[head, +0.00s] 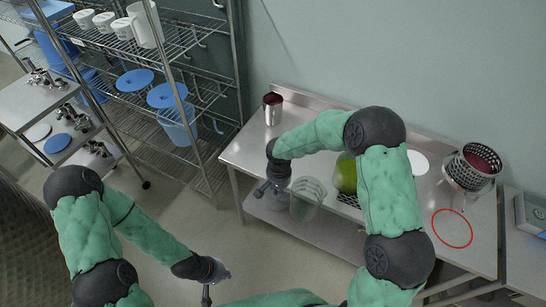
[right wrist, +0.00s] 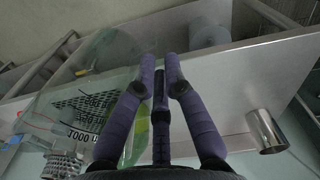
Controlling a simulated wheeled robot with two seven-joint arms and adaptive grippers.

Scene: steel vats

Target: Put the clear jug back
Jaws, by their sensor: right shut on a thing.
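The clear jug (head: 307,198) is see-through and hangs at the front edge of the steel table in the head view. In the right wrist view the clear jug (right wrist: 95,75) fills the left side, with printed marks seen near or through it. My right gripper (head: 268,188) is at the jug's left side in the head view. In the right wrist view its purple fingers (right wrist: 160,75) are shut at the jug's edge; the exact contact is partly hidden. My left gripper (head: 208,290) is low at the bottom, away from the table; its fingers are too small to read.
The steel table (head: 250,150) bears a steel cup (head: 272,108) with dark red contents, a green item (head: 345,174), a white disc (head: 417,162) and a perforated basket (head: 470,170). A red ring (head: 452,228) marks the table at right. A wire rack (head: 190,90) stands left.

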